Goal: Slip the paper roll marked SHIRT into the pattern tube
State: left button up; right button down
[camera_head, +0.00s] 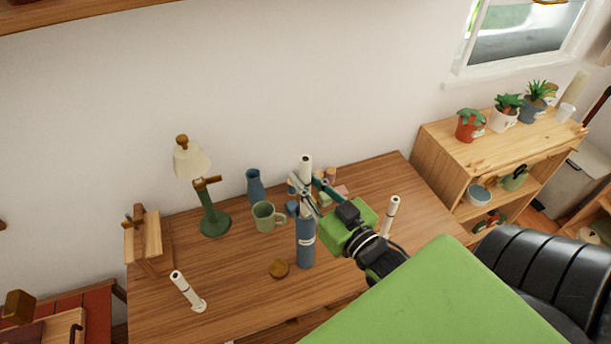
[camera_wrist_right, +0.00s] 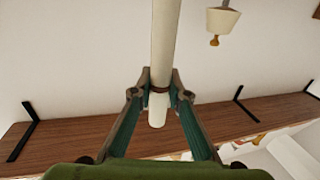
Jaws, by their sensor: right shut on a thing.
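My right gripper (camera_head: 312,201) is shut on a white paper roll (camera_head: 306,165), held upright at the back middle of the desk. The roll also fills the middle of the right wrist view (camera_wrist_right: 164,45), between the two fingers (camera_wrist_right: 158,88). The blue pattern tube (camera_head: 306,245) stands upright on the desk directly below the gripper in the head view. The fingers cover the tube's mouth and the roll's lower end, so I cannot tell whether the roll is inside. No marking on the held roll is readable. My left gripper is not in view.
Other white rolls stand at the desk's front left (camera_head: 186,290) and right (camera_head: 390,215). A green mug (camera_head: 265,217), blue vase (camera_head: 255,185), lamp (camera_head: 212,215) and brass-coloured piece (camera_head: 279,268) are left of the tube. Small coloured items (camera_head: 330,195) lie behind the gripper.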

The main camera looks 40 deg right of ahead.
jog(key=shift+f+b, duration=1.55)
jog(key=shift+f, duration=1.3)
jog(key=c, duration=1.9)
grip_release()
jog(key=shift+s, duration=0.1)
jog(key=s, duration=1.2)
jog(key=shift+w, duration=0.1)
